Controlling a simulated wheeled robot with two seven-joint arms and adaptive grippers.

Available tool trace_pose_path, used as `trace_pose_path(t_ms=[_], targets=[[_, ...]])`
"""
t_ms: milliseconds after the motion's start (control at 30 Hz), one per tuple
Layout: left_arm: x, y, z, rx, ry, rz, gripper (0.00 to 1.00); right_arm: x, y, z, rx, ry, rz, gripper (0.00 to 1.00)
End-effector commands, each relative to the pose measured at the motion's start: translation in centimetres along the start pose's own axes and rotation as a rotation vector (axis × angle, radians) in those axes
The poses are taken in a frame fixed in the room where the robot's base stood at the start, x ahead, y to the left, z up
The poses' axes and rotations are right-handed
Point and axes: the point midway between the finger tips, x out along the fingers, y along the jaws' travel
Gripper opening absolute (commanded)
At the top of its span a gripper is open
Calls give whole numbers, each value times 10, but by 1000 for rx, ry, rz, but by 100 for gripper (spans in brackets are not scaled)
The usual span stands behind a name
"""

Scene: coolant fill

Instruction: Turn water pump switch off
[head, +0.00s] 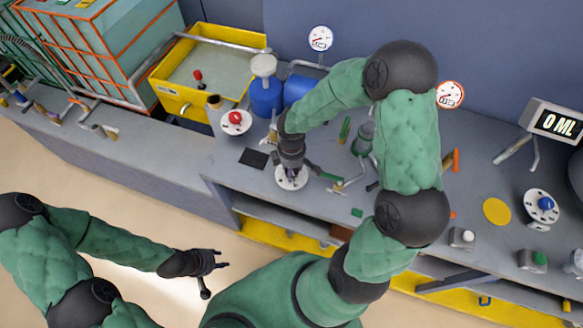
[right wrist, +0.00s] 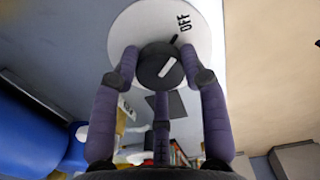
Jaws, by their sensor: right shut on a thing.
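The water pump switch is a white round dial (right wrist: 130,35) with a black knob (right wrist: 160,66) and a printed OFF label beside a short black mark. The white line on the knob slants up and right, roughly toward the OFF mark; I cannot tell if it lines up exactly. In the right wrist view my right gripper (right wrist: 163,80) has its purple fingers closed around the knob. In the head view the right gripper (head: 291,172) stands over the white dial (head: 284,184) and hides most of it. My left gripper (head: 220,262) is open and empty, in front of the counter.
A similar white dial with a red knob (head: 236,121) is left of the switch. A blue container (head: 266,98), a yellow-rimmed tank (head: 210,65) and a green bottle (head: 363,138) stand near. A yellow disc (head: 497,211) lies on the counter.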

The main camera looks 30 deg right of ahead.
Motion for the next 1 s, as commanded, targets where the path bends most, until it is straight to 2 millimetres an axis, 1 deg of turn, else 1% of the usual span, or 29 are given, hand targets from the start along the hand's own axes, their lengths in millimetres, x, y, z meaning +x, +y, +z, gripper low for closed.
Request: trace_pose_path(t_ms=[167, 200, 267, 567, 667, 767, 833, 1000], targets=[[0, 0, 0, 0, 0, 0, 40, 2, -2, 1, -2, -5, -6, 12], [0, 0, 0, 0, 0, 0, 40, 2, -2, 1, -2, -5, -6, 53], [0, 0, 0, 0, 0, 0, 40, 2, -2, 1, -2, -4, -5, 68], [0, 0, 0, 0, 0, 0, 40, 0, -1, 0, 0, -2, -2, 68], [0, 0, 0, 0, 0, 0, 40, -3, 0, 0, 0, -1, 0, 68], [0, 0, 0, 0, 0, 0, 40, -13, 1, 0, 2, -1, 2, 68], [0, 0, 0, 0, 0, 0, 40, -24, 0, 0, 1, 0, 3, 68], [0, 0, 0, 0, 0, 0, 40, -59, 1, 0, 1, 1, 4, 68]])
